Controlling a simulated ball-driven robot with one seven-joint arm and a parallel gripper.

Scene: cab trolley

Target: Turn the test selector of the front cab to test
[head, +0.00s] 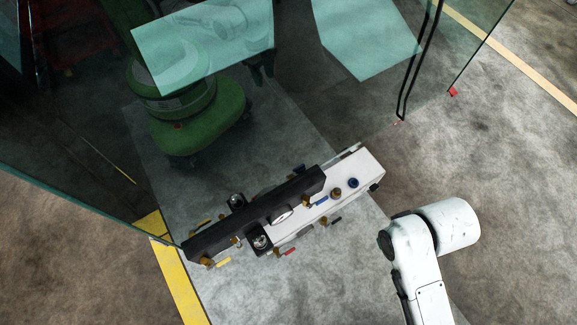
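A long trolley-like unit lies diagonally across the middle, with a white body (354,170) and a dark bar (262,208) along it. On its white top at the right end are a brass-coloured knob (336,194) and a dark blue round knob (353,183). Small fittings with red, yellow, blue and black levers sit along its sides. I cannot tell which fitting is the test selector or how it is set. My white arm stands at the lower right, right of the unit and apart from it in the picture. My gripper's fingers do not show.
Glass panels (75,195) stand at the left and upper right (466,40). A green machine (200,120) stands behind the unit, seen through glass. Yellow floor stripes (180,285) run at lower left and upper right. The grey floor below the unit is clear.

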